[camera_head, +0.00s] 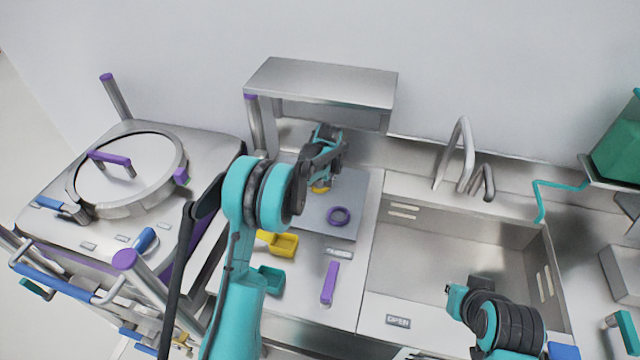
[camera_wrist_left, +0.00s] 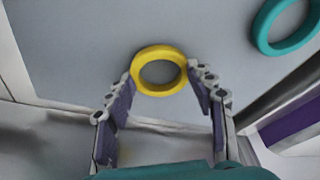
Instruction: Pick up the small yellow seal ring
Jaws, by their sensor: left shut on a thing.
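The small yellow seal ring (camera_wrist_left: 160,71) sits between the fingertips of my left gripper (camera_wrist_left: 162,82) in the left wrist view. The fingers are shut on its two sides, and its hole is open to view. In the head view a bit of the yellow ring (camera_head: 320,189) shows just below my left gripper (camera_head: 322,178), over the grey plate on the counter. I cannot tell whether the ring still touches the plate.
A purple ring (camera_head: 339,216) lies on the grey plate (camera_head: 318,226). A teal ring (camera_wrist_left: 285,24) shows in the wrist view. Yellow (camera_head: 284,244) and teal (camera_head: 271,280) scoops and a purple bar (camera_head: 330,283) lie in front. A metal shelf (camera_head: 322,84) stands behind; the sink (camera_head: 480,235) is right.

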